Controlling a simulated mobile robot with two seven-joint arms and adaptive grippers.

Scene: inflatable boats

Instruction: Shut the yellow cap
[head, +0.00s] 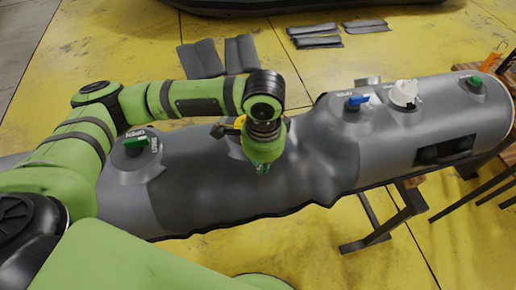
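A small yellow part, apparently the yellow cap (239,122), shows at the far left edge of my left wrist, above the grey inflatable tube (200,190). Most of it is hidden behind the wrist, so I cannot tell whether it is open or shut. A dark piece juts out to its left. My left gripper (263,168) points down over the middle of the tube, just right of and nearer than the yellow part. Its fingers are hidden by the wrist, so I cannot see whether they touch anything. My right gripper is out of view.
A green valve (135,143) sits left on the tube. A blue valve (356,101), a white cap (403,93) and another green valve (476,82) sit right. Metal stands (385,235) support the tube. Grey pads (242,54) lie on the yellow floor behind.

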